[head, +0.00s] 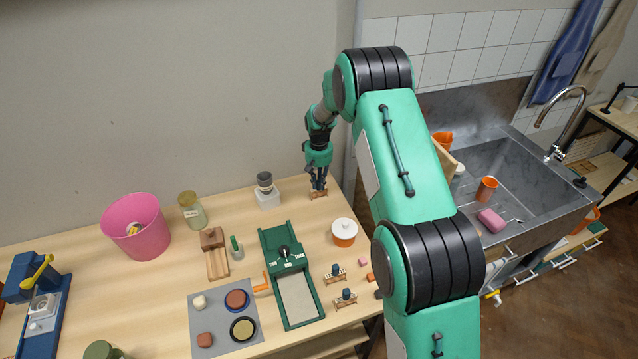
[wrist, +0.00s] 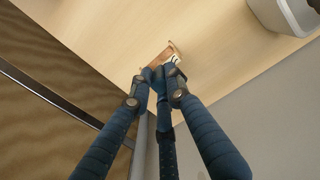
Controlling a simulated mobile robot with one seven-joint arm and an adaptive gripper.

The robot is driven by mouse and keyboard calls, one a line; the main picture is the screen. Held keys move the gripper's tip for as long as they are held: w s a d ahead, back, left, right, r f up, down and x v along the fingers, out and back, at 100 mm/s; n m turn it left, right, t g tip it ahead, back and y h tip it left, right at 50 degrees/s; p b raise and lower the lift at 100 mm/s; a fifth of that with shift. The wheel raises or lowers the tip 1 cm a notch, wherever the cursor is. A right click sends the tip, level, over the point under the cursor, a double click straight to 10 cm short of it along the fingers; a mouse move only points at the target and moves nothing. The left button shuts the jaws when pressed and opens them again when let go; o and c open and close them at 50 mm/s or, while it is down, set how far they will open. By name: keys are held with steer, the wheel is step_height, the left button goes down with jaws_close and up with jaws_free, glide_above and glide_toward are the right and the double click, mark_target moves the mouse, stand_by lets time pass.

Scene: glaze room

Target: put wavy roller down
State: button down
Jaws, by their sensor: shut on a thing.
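My gripper (head: 319,188) is at the back right corner of the wooden table, pointing down. It is shut on a small brown wooden piece (head: 317,195), which I take to be the wavy roller. In the wrist view the fingertips (wrist: 164,72) close on this roller (wrist: 171,48), and they hide part of it. It is at or very close to the tabletop; I cannot tell whether it touches. Its wavy surface is too small to make out.
Two similar small rollers on stands (head: 334,275) (head: 346,297) are near the front right. A grey-white device (head: 267,197) stands left of my gripper. A white-lidded orange jar (head: 344,232) and a green slab press (head: 300,300) stand in front. Bare tabletop (head: 305,215) lies between.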

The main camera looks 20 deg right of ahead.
steer(key=c, duration=1.7)
jaws_free()
steer(key=shift+s+f, duration=0.3)
steer(key=shift+f, duration=0.4)
steer(key=shift+o, duration=0.2)
steer(key=shift+r, duration=0.1)
steer(key=shift+w+r, duration=0.15)
steer(key=shift+r, duration=0.25)
step_height(320, 180, up, 13)
steer(key=p, duration=0.1)
